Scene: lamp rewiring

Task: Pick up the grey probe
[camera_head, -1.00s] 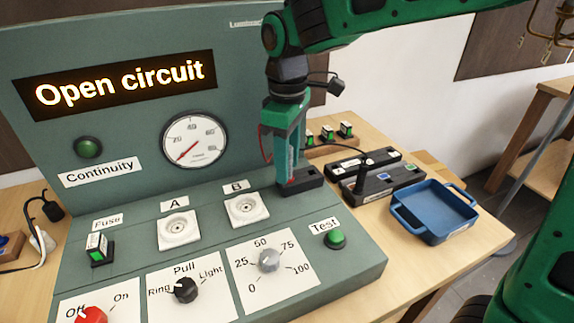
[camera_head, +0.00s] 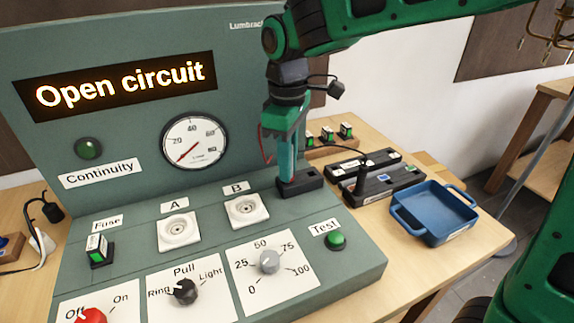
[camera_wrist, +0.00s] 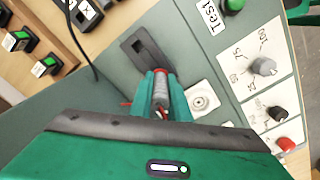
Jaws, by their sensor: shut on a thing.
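The grey probe (camera_wrist: 161,88) shows in the wrist view as a short grey cylinder with a red ring at its far end. My gripper (camera_wrist: 161,95) is shut on it, with one green finger on each side. In the head view my gripper (camera_head: 287,172) points down at the black holder (camera_head: 301,182) on the bench panel, right of socket B. The holder also shows in the wrist view (camera_wrist: 143,52). The fingers hide the probe in the head view. I cannot tell whether its lower end is still in the holder.
Sockets A (camera_head: 178,231) and B (camera_head: 246,210) lie left of my gripper. A black fixture (camera_head: 374,183) and a blue tray (camera_head: 436,214) stand to the right. Several green-topped fuses (camera_head: 328,134) stand behind. A red lead (camera_head: 265,145) hangs beside my gripper.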

